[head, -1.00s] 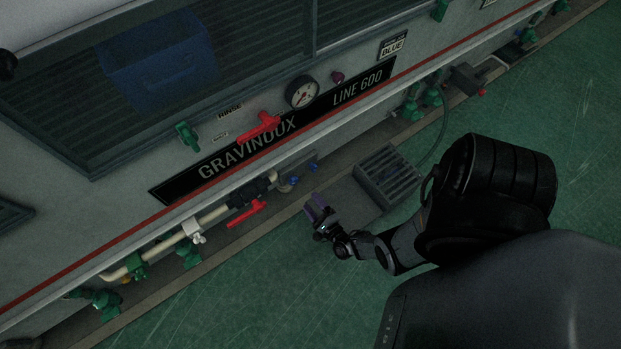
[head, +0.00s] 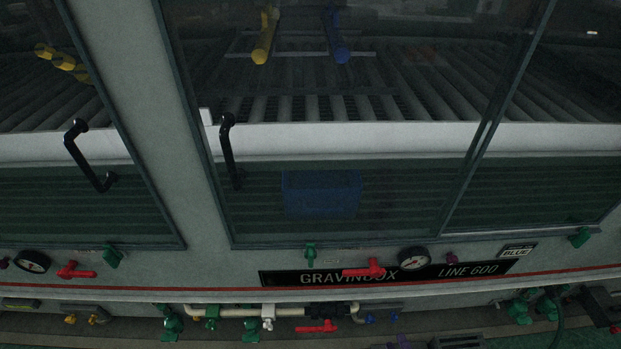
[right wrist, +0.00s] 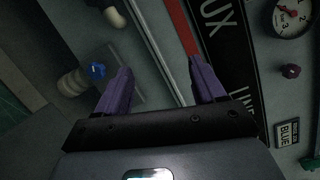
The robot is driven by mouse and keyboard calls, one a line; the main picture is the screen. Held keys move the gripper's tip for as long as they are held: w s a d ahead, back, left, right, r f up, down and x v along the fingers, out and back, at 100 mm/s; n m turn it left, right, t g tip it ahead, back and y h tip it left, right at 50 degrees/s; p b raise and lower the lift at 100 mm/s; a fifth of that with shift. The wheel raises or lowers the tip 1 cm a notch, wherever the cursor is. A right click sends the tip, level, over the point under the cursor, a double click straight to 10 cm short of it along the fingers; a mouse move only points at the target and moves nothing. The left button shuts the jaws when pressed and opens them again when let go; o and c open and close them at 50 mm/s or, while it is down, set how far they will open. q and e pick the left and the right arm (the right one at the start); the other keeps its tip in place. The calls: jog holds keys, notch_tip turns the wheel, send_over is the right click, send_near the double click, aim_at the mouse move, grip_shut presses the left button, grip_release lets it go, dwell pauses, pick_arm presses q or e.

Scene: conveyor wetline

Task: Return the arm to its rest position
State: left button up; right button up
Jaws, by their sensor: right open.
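My right gripper (right wrist: 160,78) shows in the right wrist view with two purple fingers apart and nothing between them. In the head view only a small purple part of the right gripper (head: 402,342) shows at the bottom edge, low in front of the machine. My left gripper is in neither view.
The machine's front has a GRAVINOUX LINE 600 nameplate (head: 390,274), a red handle (head: 364,270), a gauge (head: 414,259) and green valves. Pale piping (head: 240,311) with another red handle (head: 317,327) runs below. A blue bin (head: 322,193) shows behind glass.

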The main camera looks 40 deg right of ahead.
jog(key=w+a+r+n+g+y+p, duration=0.2)
jog(key=w+a+r+n+y+p, duration=0.3)
jog(key=r, duration=0.7)
jog(key=w+a+r+n+g+p, duration=0.2)
jog(key=w+a+r+n+p, duration=0.35)
jog(key=r, duration=0.75)
jog(key=w+a+r+n+g+y+p, duration=0.25)
jog(key=a+r+n+p, duration=0.55)
jog(key=r, duration=0.4)
jog(key=s+a+r+n+g+b, duration=0.15)
jog(key=s+r+n, duration=0.25)
jog(key=r, duration=0.4)
jog(key=s+n+g+h, duration=0.1)
jog(key=s+n+g, duration=0.3)
jog(key=s+g, duration=0.25)
pick_arm(q)
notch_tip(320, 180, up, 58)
jog(key=p, duration=3.8)
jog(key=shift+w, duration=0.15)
pick_arm(e)
jog(key=w+v, duration=0.3)
jog(key=v, duration=0.9)
jog(key=w+a+r+v, duration=0.1)
jog(key=w+v, duration=0.2)
jog(key=v, duration=1)
jog(key=w+r+v, duration=0.1)
jog(key=w+v, duration=0.1)
jog(key=v, duration=1)
jog(key=shift+r+n+t, duration=0.35)
jog(key=shift+r+t, duration=0.1)
